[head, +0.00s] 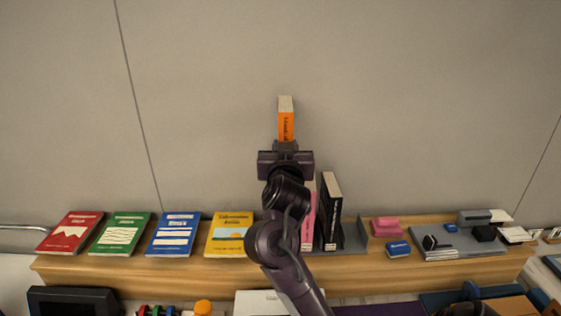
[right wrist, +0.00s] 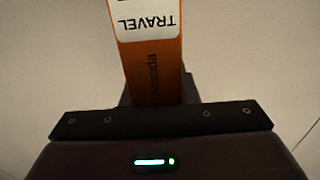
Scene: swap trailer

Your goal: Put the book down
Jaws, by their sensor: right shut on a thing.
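An orange book (head: 286,121) stands upright in my right gripper (head: 285,146), raised above the shelf and in front of the grey wall. In the right wrist view the orange book (right wrist: 150,68) shows its spine with a white "TRAVEL" label, upside down in that picture. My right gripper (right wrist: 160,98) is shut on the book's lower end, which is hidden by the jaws. My left gripper is not in view.
On the wooden shelf (head: 150,272) lie red (head: 70,232), green (head: 119,233), blue (head: 173,234) and yellow (head: 229,234) books. A pink book (head: 308,220) and a black book (head: 329,212) stand by a grey bookend (head: 354,238). A grey tray (head: 455,250) sits right.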

